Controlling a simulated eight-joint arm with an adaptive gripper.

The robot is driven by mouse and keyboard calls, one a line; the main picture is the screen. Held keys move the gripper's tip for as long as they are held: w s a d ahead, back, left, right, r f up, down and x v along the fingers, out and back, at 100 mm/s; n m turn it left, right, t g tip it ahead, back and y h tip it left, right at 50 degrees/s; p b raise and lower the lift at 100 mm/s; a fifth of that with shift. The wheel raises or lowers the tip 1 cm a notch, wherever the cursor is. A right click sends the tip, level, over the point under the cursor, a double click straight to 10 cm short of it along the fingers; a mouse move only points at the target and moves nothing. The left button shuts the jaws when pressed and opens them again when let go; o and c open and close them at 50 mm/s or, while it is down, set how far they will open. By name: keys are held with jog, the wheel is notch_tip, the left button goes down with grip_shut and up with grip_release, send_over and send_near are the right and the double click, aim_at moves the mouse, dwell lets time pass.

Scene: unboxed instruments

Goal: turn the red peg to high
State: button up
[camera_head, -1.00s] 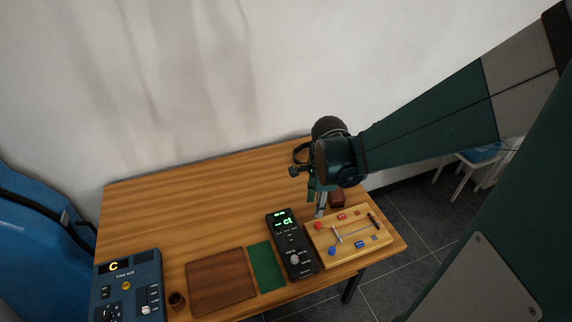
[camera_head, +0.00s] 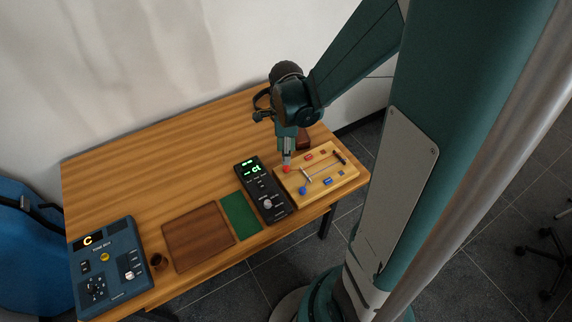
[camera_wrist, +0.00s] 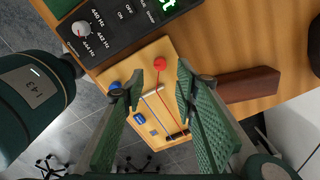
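The red peg (camera_head: 286,169) is a round red knob at the back left corner of a light wooden board (camera_head: 347,173). It also shows in the wrist view (camera_wrist: 159,63), with a thin red string running from it. My gripper (camera_head: 287,157) points down just above the red peg in the head view. In the wrist view my gripper (camera_wrist: 159,76) is open, with green fingers on either side of the peg and gaps between. Whether the fingertips are down at peg height I cannot tell. A blue peg (camera_head: 303,190) stands at the board's front left, partly behind a finger in the wrist view.
The board has a red label (camera_head: 309,156), a blue label (camera_head: 327,181) and a dark bar. A black tuner (camera_head: 263,190) with a green display stands close on the left. A dark red-brown block (camera_wrist: 249,85) lies beside the board. The table's back left is clear.

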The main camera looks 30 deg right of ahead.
aim_at(286, 167)
jog(key=shift+f+b, duration=0.65)
jog(key=shift+f, duration=3.05)
jog(key=c, duration=0.9)
